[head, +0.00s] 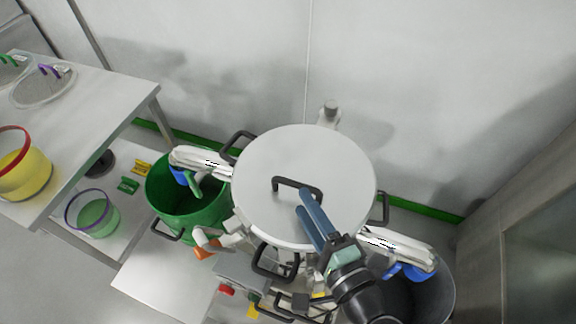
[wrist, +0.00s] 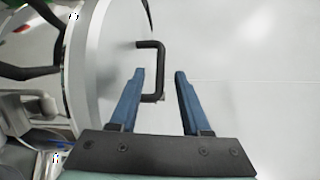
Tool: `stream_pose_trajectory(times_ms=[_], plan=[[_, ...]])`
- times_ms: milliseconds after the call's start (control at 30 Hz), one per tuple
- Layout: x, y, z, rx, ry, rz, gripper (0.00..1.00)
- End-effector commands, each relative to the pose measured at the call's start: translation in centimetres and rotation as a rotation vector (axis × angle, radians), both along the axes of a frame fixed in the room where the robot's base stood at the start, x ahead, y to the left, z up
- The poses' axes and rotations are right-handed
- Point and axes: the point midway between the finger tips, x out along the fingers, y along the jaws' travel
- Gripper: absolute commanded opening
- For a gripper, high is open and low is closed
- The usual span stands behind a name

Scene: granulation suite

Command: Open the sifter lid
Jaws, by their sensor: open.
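The sifter lid (head: 330,155) is a round, pale grey disc lying flat on top of the sifter in the head view. A dark bar handle (head: 297,184) stands on it near the middle. The handle also shows in the wrist view (wrist: 159,62), running up and down the picture with a bend at the top. My gripper (head: 308,212) is over the lid, its two blue fingers apart. In the wrist view my gripper (wrist: 162,74) has the handle's lower end between its fingers, nearer the left one. Whether a finger touches the handle cannot be told.
A green bin (head: 193,208) stands left of the sifter and a grey bin (head: 437,292) at its lower right. Dark side handles (head: 237,146) stick out around the sifter. A steel table (head: 95,95) with sieves is at the left. A wall is behind.

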Motion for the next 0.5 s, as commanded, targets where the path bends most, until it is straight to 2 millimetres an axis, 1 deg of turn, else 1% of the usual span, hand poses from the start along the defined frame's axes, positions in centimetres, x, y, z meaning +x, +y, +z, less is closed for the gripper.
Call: stream_pose_trajectory(times_ms=[33, 100, 300, 400, 500], plan=[[1.1, 0.6, 0.2, 0.0, -0.002, 0.004, 0.47], [2.5, 1.3, 0.0, -0.002, -0.002, 0.003, 0.47], [5.9, 3.1, -0.6, -0.002, -0.002, 0.002, 0.47], [7.2, 3.7, -0.8, -0.003, -0.002, 0.001, 0.47], [8.0, 4.2, -1.0, -0.003, -0.002, 0.002, 0.47]])
